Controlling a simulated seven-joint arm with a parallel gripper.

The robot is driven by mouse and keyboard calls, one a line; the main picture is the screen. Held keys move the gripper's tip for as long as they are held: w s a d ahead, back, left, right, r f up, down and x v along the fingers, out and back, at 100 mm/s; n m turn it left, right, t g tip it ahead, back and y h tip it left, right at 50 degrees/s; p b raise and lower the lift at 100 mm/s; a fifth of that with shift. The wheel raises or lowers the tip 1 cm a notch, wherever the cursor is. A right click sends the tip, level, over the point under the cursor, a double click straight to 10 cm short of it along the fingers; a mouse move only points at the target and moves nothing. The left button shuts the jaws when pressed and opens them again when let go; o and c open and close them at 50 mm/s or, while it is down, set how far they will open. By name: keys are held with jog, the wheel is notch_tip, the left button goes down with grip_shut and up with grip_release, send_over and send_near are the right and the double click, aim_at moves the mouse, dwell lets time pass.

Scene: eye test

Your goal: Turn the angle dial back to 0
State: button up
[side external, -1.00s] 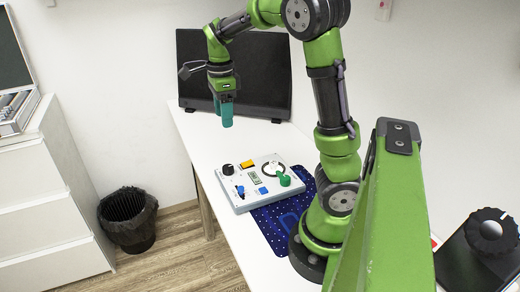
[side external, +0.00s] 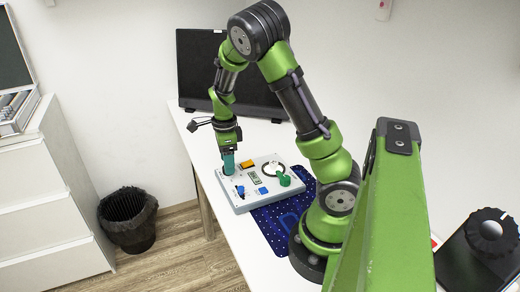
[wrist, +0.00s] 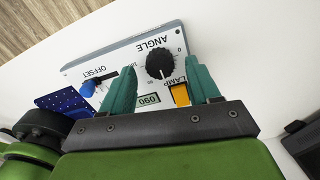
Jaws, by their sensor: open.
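The angle dial (wrist: 160,65) is a black ribbed knob on a white panel (wrist: 125,60), beside the upside-down word ANGLE in the wrist view. I cannot make out where its pointer stands. My gripper (wrist: 163,72) is open, with one teal finger on each side of the dial in that view; I cannot tell whether they touch it. In the side view my gripper (side external: 228,165) points down at the panel's far left corner and hides the dial. A small display (wrist: 148,99) shows upside-down digits, perhaps 090.
An orange lamp switch (wrist: 181,95) sits close by one finger. A blue offset control (wrist: 88,88) is on the panel too. The side view shows a green knob (side external: 284,181) and blue button (side external: 262,190). A dark monitor (side external: 200,75) stands behind; white table lies bare around the panel's left.

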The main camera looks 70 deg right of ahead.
jog(key=shift+f, duration=0.9)
jog(key=shift+c, duration=0.2)
jog(key=c, duration=1)
